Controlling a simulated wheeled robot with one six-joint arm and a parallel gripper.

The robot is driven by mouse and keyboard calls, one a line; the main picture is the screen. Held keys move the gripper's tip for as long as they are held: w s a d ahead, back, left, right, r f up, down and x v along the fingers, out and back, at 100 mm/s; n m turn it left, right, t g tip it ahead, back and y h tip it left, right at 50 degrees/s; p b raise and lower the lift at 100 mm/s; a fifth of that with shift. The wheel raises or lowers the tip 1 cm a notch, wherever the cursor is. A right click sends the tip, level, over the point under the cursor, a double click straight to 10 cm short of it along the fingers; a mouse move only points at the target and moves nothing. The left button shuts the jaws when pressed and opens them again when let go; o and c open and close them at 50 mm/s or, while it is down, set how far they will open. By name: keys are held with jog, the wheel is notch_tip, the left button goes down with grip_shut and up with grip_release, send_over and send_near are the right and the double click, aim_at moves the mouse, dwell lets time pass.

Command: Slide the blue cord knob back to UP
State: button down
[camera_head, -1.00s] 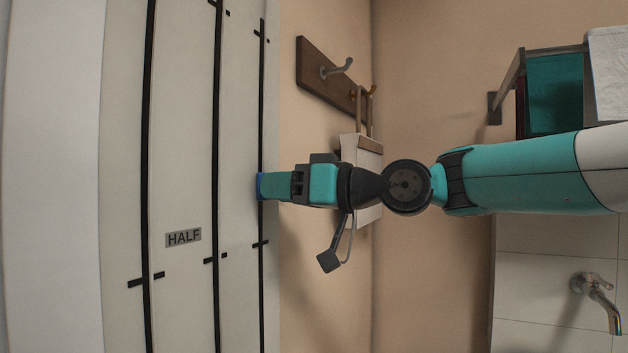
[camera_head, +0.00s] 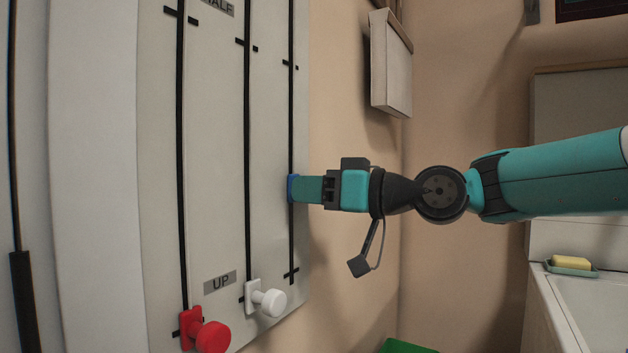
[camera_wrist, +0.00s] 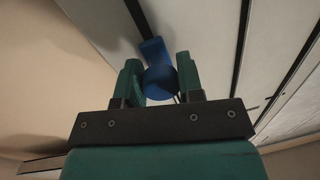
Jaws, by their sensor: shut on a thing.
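The blue cord knob (camera_wrist: 160,82) sits between my two fingers in the wrist view, with its blue base plate behind it on the slot. In the head view only a thin blue edge (camera_head: 292,188) of it shows at my fingertips. My gripper (camera_head: 308,189) is shut on the knob, on the rightmost black slot (camera_head: 291,120) of the white panel (camera_head: 215,180). The knob is between the tick near the HALF label (camera_head: 219,6) and the lower tick near the UP label (camera_head: 220,281).
A red knob (camera_head: 212,337) and a white knob (camera_head: 272,302) stand out at the lower ends of the other two slots. The blue knob's slot is clear below my gripper.

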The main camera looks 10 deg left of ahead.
aim_at(290, 277)
notch_tip(290, 277, down, 14)
jog(key=b, duration=0.9)
jog(key=shift+f, duration=0.2)
jog(key=c, duration=0.8)
grip_release()
jog(key=shift+a+r, duration=0.1)
jog(key=shift+o, duration=0.2)
jog(key=shift+d, duration=0.2)
jog(key=v, duration=1.7)
jog(key=shift+d, duration=0.1)
